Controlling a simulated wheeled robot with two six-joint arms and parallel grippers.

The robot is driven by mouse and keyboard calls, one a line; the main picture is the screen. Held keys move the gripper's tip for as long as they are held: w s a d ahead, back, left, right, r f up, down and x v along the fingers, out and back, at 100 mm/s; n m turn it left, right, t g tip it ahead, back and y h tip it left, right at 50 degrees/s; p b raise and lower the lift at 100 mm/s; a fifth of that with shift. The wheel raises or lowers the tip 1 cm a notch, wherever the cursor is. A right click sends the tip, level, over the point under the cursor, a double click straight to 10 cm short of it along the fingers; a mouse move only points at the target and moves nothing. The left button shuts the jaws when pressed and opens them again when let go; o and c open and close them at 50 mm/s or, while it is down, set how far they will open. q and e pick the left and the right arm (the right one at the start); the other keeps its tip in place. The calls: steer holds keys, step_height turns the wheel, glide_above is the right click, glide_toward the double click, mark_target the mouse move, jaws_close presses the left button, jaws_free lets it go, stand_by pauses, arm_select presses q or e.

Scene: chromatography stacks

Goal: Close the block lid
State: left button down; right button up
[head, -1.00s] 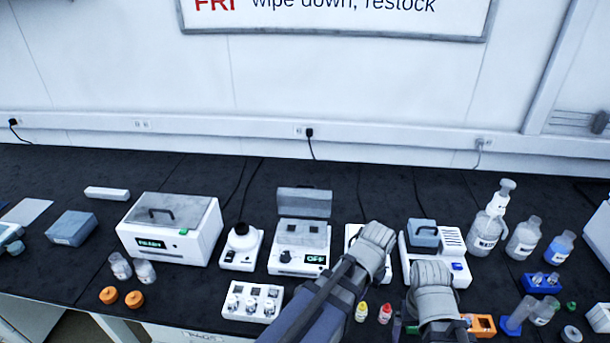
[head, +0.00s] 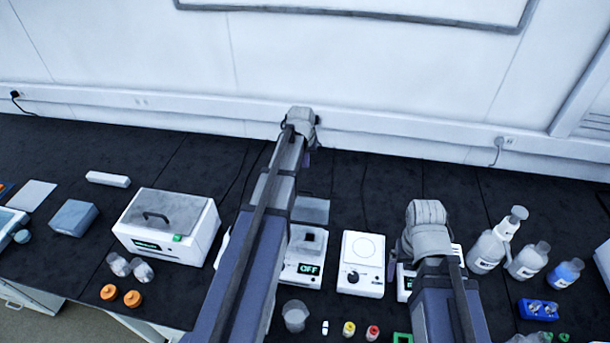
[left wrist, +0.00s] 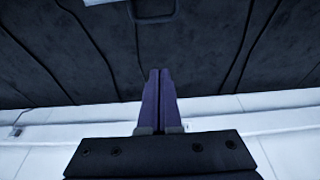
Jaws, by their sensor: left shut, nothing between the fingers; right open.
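The block heater (head: 304,262) is a white unit with an OFF display, partly covered by my left arm in the head view. Its grey lid (head: 313,210) stands raised at the back of the unit. My left gripper (head: 306,160) is shut and empty, beyond the lid on the wall side, with its fingers apart from it. In the left wrist view the purple fingers (left wrist: 160,75) are together, and a grey edge, perhaps the lid (left wrist: 155,10), shows at the top. My right gripper (head: 428,235) is open over the unit to the right; its fingertips are mostly hidden.
A white stirrer plate (head: 362,262) stands right of the block heater. A white box with a handled grey lid (head: 160,228) stands left. A beaker (head: 295,316) and small capped vials (head: 349,328) are in front. Bottles (head: 487,250) stand at the right.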

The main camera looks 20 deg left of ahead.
mark_target(303, 205)
arm_select(q)
steer(key=d+b+x, duration=0.1)
steer(key=b+x, duration=0.9)
steer(key=s, duration=0.4)
steer(key=shift+r+p, duration=0.1)
steer(key=shift+p, duration=0.2)
steer(key=shift+s+d, duration=0.1)
steer(key=shift+s+d+r+t, duration=0.1)
steer(key=shift+s+r+t, duration=0.1)
steer(key=shift+s+t, duration=0.2)
